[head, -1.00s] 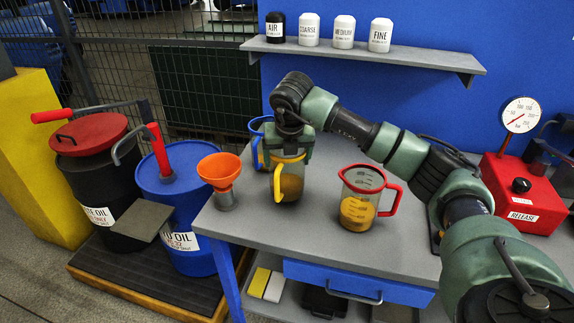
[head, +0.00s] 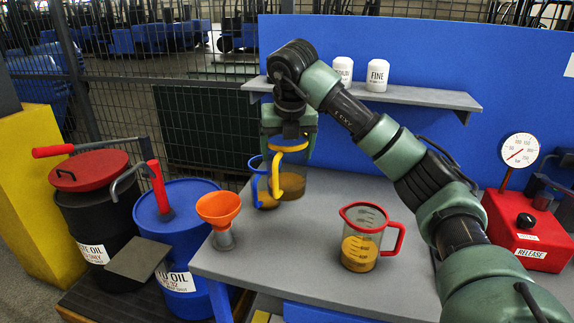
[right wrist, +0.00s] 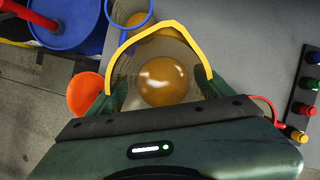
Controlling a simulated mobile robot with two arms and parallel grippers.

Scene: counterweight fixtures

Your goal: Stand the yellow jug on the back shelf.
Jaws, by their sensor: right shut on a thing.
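The yellow jug (head: 291,184), clear with a yellow rim and handle and amber liquid inside, hangs upright in my right gripper (head: 289,138), which is shut on it. It appears raised above the grey bench. In the right wrist view the jug's yellow rim (right wrist: 157,27) and the round liquid surface lie between my fingers (right wrist: 162,88). The back shelf (head: 424,97) is a grey ledge on the blue panel. My right arm hides much of its left part. My left gripper is out of view.
A red jug (head: 361,247) stands on the bench (head: 310,255). Two white canisters (head: 377,76) show on the shelf; its right end is clear. An orange funnel (head: 218,207) is at the bench's left edge.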

